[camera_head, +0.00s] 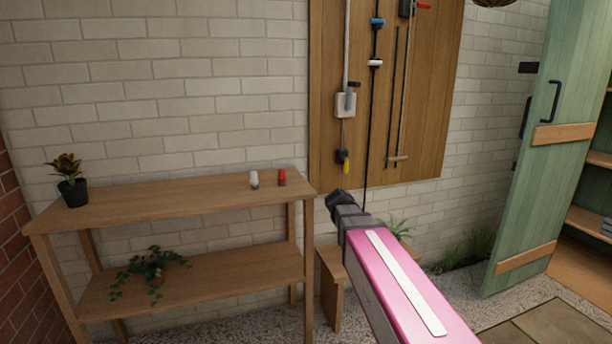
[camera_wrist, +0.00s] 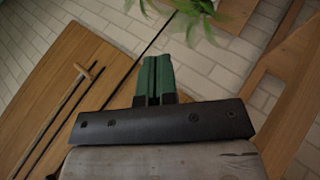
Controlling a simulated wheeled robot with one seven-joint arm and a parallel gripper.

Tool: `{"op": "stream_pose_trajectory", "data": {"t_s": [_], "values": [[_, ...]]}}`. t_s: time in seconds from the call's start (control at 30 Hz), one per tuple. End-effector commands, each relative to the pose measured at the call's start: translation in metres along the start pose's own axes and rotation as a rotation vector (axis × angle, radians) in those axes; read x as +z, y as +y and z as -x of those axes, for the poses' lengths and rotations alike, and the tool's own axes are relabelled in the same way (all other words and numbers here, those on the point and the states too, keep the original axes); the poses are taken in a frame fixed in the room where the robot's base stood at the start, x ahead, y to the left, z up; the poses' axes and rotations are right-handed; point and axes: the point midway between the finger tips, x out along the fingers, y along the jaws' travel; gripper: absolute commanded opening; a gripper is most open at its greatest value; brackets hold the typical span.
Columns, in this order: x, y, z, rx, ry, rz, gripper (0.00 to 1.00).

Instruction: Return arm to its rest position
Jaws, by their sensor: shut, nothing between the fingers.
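My arm, with a pink link, reaches up from the lower right in the head view. My gripper (camera_wrist: 153,78) shows in the wrist view as two green fingers side by side, shut with nothing between them. In the head view only the dark end of my arm is clear, beside the right end of the wooden shelf table and in front of the wall; the fingers cannot be made out there. No held object shows in either view.
The wooden shelf table (camera_head: 150,207) bears a potted plant (camera_head: 73,192), a white-topped shaker (camera_head: 254,180) and a red one (camera_head: 282,177). A trailing plant (camera_head: 150,268) sits below. A tool board (camera_head: 430,110) hangs behind my arm. A low bench (camera_head: 331,290) and green door (camera_head: 540,150) stand nearby.

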Motion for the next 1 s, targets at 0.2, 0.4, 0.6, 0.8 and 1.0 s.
{"op": "stream_pose_trajectory", "data": {"t_s": [0.2,0.4,0.6,0.8,1.0], "values": [[0.102,-0.064,-0.023,-0.234,-0.176,-0.149,0.00],[0.186,-0.125,-0.022,-0.464,-0.356,-0.303,0.00],[0.231,-0.161,-0.012,-0.609,-0.468,-0.401,0.00],[0.240,-0.169,-0.009,-0.646,-0.495,-0.428,0.00],[0.239,-0.169,-0.009,-0.645,-0.494,-0.427,0.00]]}}
